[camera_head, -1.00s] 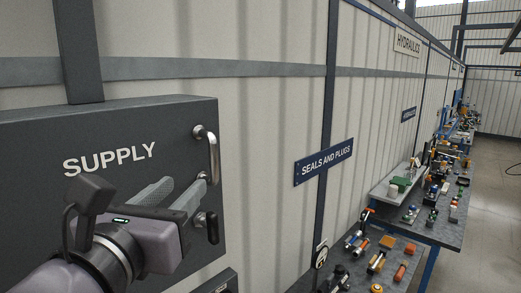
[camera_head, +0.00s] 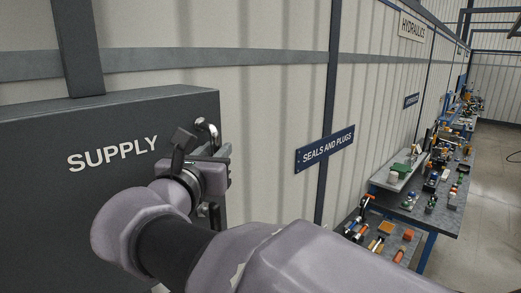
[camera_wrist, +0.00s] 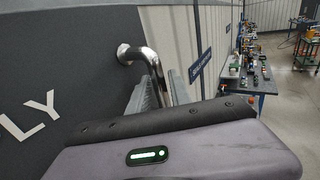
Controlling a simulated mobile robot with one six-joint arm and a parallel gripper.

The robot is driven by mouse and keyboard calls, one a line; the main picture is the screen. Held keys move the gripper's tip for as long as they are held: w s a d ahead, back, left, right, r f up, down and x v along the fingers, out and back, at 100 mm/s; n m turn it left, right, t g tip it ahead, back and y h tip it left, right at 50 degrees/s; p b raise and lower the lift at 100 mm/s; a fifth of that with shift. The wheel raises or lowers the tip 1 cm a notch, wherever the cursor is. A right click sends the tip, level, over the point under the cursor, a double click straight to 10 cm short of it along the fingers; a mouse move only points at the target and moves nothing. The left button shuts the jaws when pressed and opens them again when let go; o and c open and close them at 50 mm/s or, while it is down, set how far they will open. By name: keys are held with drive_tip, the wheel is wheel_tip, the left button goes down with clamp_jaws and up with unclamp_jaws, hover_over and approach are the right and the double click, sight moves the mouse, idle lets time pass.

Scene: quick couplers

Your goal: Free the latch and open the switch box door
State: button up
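The dark grey switch box (camera_head: 60,215) is marked SUPPLY and fills the left of the head view; its door looks shut. A chrome bar handle (camera_head: 211,128) stands at the door's upper right; it also shows in the wrist view (camera_wrist: 135,53). My gripper (camera_head: 222,165) is at the handle, and its pale grey fingers (camera_wrist: 163,92) show on either side of the bar in the wrist view. I cannot tell whether they press on it.
A blue SEALS AND PLUGS sign (camera_head: 325,149) hangs on the pale wall panel to the right. Workbenches (camera_head: 447,222) with many small parts run along the wall at the right. The floor (camera_head: 495,200) beside them is clear.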

clamp_jaws()
idle(1.2)
